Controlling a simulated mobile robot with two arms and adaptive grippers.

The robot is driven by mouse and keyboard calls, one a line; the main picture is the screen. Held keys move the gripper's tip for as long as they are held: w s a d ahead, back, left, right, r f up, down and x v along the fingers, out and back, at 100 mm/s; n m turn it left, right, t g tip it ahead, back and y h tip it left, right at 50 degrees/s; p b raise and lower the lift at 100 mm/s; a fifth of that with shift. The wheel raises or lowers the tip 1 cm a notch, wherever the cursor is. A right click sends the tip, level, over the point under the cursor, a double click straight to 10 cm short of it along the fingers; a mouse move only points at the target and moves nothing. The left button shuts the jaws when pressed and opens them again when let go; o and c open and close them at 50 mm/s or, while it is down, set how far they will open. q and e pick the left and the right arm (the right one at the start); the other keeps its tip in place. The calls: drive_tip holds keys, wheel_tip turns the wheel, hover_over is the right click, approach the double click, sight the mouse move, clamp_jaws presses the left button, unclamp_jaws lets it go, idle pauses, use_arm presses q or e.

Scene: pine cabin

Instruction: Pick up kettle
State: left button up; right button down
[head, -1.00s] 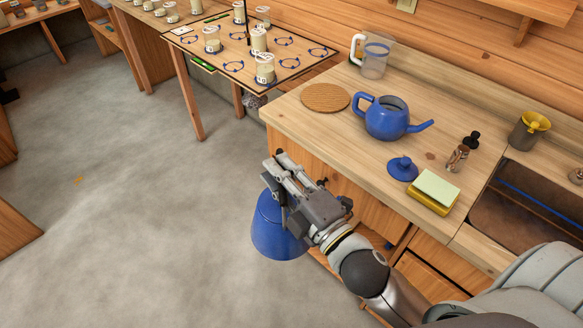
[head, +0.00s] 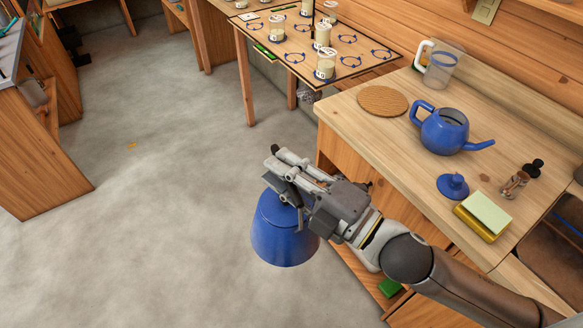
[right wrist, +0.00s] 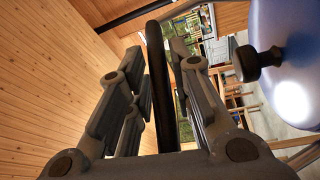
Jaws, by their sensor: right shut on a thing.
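The blue kettle (head: 285,238) hangs from my right gripper (head: 279,162) in the head view, over the grey floor and left of the counter. The gripper and wrist hide its top. In the right wrist view, my right gripper (right wrist: 160,75) is shut on the kettle's dark handle (right wrist: 161,85), which stands between the fingers. The kettle's shiny blue body (right wrist: 293,72) and its black lid knob (right wrist: 258,63) show at the right there. My left gripper is in neither view.
The wooden counter (head: 385,130) holds a blue teapot (head: 443,130), its lid (head: 453,187), a cork mat (head: 382,101), a clear jug (head: 440,65), a bottle (head: 515,183) and a sponge (head: 484,213). A marked table (head: 345,45) with jars stands behind.

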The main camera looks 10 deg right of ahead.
sight(275, 194)
drive_tip(key=shift+w+a+f+n+g+y, duration=0.85)
drive_tip(key=shift+w+n+g+y, duration=0.15)
drive_tip(key=shift+n+g+y, duration=0.15)
drive_tip(key=shift+w+a+f+n+g+y, duration=0.55)
drive_tip(key=shift+f+g+y, duration=0.1)
drive_tip(key=shift+g, duration=0.2)
drive_tip(key=shift+w+a+f+n+g+y, duration=0.4)
drive_tip(key=shift+a+f+n+g+y, duration=0.15)
drive_tip(key=shift+g, duration=0.25)
drive_tip(key=shift+d+f, duration=0.1)
drive_tip(key=shift+s+d+n+g+y, duration=0.1)
drive_tip(key=shift+d+n+g+y, duration=0.15)
drive_tip(key=shift+n+g, duration=0.25)
drive_tip(key=shift+d+n+g+y, duration=0.1)
drive_tip(key=shift+d+n+g, duration=0.2)
drive_tip(key=shift+g, duration=0.4)
drive_tip(key=shift+s+d+n+g+y, duration=0.1)
drive_tip(key=shift+d+n+g+y, duration=0.2)
drive_tip(key=shift+g, duration=0.3)
drive_tip(key=shift+s+d+n+g+y, duration=0.15)
drive_tip(key=shift+d+n+g, duration=0.15)
drive_tip(key=shift+n+g, duration=0.5)
drive_tip(key=shift+s+d+n+g+y, duration=0.15)
drive_tip(key=shift+d+n+g, duration=0.2)
drive_tip(key=shift+g, duration=0.75)
